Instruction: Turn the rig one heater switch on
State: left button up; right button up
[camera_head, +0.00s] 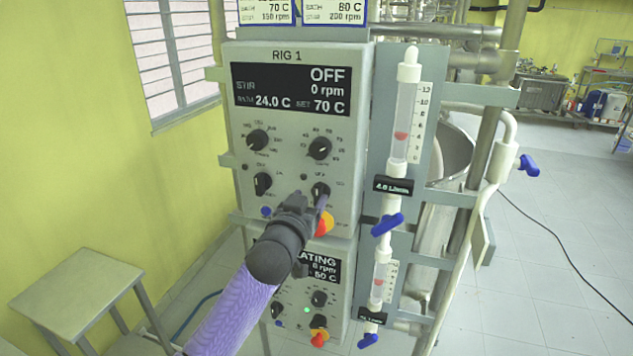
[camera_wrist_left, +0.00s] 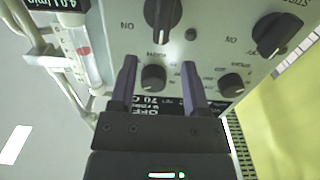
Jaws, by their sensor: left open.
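The rig one panel (camera_head: 232,120) is a pale box marked RIG 1. Its display (camera_head: 290,90) reads OFF, 0 rpm, 24.0 C and SET 70 C. The black lower right switch knob (camera_head: 320,190), which I take for the heater switch, also shows at the top of the left wrist view (camera_wrist_left: 162,15). A second lower knob (camera_head: 262,184) sits left of it. My left gripper (camera_head: 311,199) is open just in front of the lower right knob. In the left wrist view, its fingers (camera_wrist_left: 158,65) point at the panel with that knob beyond their tips; contact is unclear.
A red-and-yellow button (camera_head: 325,223) sits just below the gripper. A flowmeter (camera_head: 405,110) with a blue valve handle (camera_head: 387,224) stands right of the panel. A second control box (camera_head: 342,300) is below. A stool (camera_head: 78,288) stands at lower left.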

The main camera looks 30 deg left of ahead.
aim_at(317, 189)
pick_arm(q)
jog(key=x, duration=0.5)
jog(key=shift+f, duration=0.1)
grip_shut()
